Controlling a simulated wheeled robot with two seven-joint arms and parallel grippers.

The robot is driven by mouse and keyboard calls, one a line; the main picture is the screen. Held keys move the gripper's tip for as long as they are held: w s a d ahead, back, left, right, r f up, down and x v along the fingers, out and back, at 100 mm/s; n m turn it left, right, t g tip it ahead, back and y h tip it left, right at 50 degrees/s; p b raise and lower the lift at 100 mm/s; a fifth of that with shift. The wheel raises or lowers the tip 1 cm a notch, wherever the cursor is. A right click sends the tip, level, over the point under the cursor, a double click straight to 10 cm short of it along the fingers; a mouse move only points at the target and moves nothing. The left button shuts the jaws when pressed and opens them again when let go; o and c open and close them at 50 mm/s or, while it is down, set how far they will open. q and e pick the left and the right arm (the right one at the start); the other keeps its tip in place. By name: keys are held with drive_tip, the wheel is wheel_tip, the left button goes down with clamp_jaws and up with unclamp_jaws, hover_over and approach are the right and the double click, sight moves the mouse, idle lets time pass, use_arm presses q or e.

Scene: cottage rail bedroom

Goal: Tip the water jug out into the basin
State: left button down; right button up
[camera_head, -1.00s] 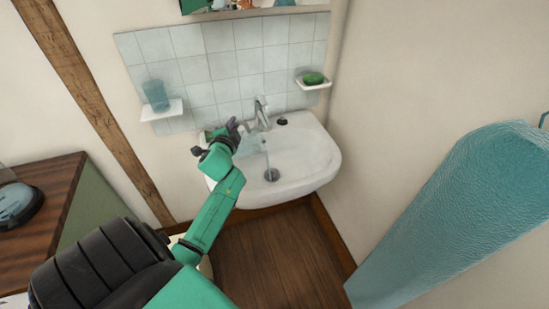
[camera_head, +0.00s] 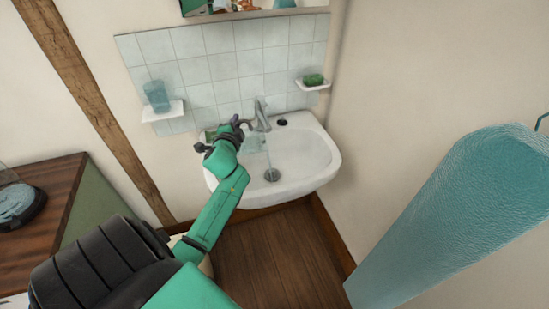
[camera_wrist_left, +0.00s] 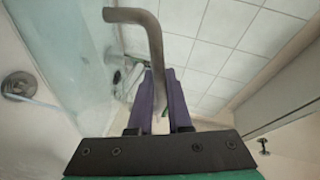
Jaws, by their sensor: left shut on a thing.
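My left gripper (camera_head: 240,124) is over the back left of the white basin (camera_head: 312,160), close beside the tap (camera_head: 261,114). It is shut on the clear water jug (camera_head: 252,142), which is tilted over the bowl and hard to make out. In the left wrist view, the jug's see-through wall (camera_wrist_left: 75,55) fills the upper left. A bent grey bar, apparently its handle (camera_wrist_left: 155,45), runs down to the purple fingers (camera_wrist_left: 160,105). A thin pale stream falls toward the drain (camera_head: 271,174). My right gripper is out of view.
A blue tumbler (camera_head: 156,96) stands on a small white shelf at the left. A green soap (camera_head: 314,79) lies on a white dish at the right. A wooden cabinet (camera_head: 50,190) stands at the left, and a large blue textured object (camera_head: 450,215) fills the lower right.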

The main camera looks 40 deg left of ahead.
use_arm(q)
drive_tip(key=shift+w+d+r+m+p, duration=0.3)
drive_tip(key=shift+d+r+p, duration=0.2)
drive_tip(key=shift+r, duration=0.3)
drive_tip(key=shift+w+d+r+m+p, duration=0.2)
drive_tip(key=shift+w+d+r+p, duration=0.2)
drive_tip(key=shift+r, duration=0.35)
drive_tip(key=shift+w+d+r+m+y+p, duration=0.3)
drive_tip(key=shift+w+d+m+p, duration=0.1)
drive_tip(key=shift+d, duration=0.15)
idle(1.1)
drive_tip(key=shift+s+f, duration=0.1)
